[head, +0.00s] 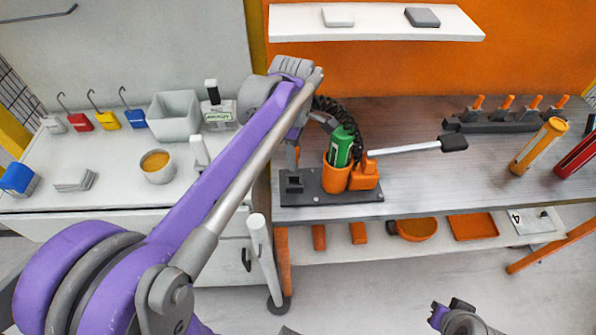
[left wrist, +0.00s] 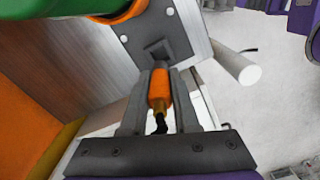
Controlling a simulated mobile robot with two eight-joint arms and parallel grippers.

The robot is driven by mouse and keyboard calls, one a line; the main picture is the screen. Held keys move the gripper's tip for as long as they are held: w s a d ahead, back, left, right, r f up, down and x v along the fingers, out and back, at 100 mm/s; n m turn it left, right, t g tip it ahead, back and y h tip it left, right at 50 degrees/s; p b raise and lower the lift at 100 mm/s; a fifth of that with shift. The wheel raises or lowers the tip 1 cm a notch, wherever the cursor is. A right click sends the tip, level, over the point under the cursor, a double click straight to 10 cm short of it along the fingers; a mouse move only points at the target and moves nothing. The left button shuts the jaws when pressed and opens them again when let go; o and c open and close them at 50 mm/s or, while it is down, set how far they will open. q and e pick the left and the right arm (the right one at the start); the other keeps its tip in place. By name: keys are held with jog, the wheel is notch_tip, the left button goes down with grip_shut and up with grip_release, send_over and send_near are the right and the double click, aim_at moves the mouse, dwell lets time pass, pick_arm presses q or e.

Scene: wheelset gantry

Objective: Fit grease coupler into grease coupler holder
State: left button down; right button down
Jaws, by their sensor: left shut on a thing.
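My left gripper (left wrist: 159,88) is shut on the orange grease coupler (left wrist: 159,90), which lies between its two grey fingers. The coupler's brass end and a short black piece show on the near side in the left wrist view. The small dark square grease coupler holder (left wrist: 152,50) is just past the fingertips on the grey plate; it also shows in the head view (head: 293,184). I cannot tell whether the coupler touches it. In the head view the left gripper (head: 292,158) is above the holder, and the coupler is not clear. My right gripper (head: 450,308) is low and away from the bench; its jaw state is unclear.
Beside the holder stand an orange cup (head: 336,178) with a green cartridge (head: 341,146), a coiled black hose (head: 338,112) and a lever (head: 410,147). A white post (head: 262,255) stands before the bench. The bench (head: 430,190) is clear at centre right.

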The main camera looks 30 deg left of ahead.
pick_arm(q)
notch_tip(320, 180, down, 3)
jog(key=shift+s+r, duration=0.1)
jog(key=shift+r, duration=0.1)
jog(key=shift+f, duration=2.25)
jog(key=shift+f+b, duration=0.2)
jog(key=shift+b, duration=0.1)
jog(key=c, duration=0.7)
grip_release()
jog(key=shift+o, duration=0.2)
jog(key=shift+r, duration=0.15)
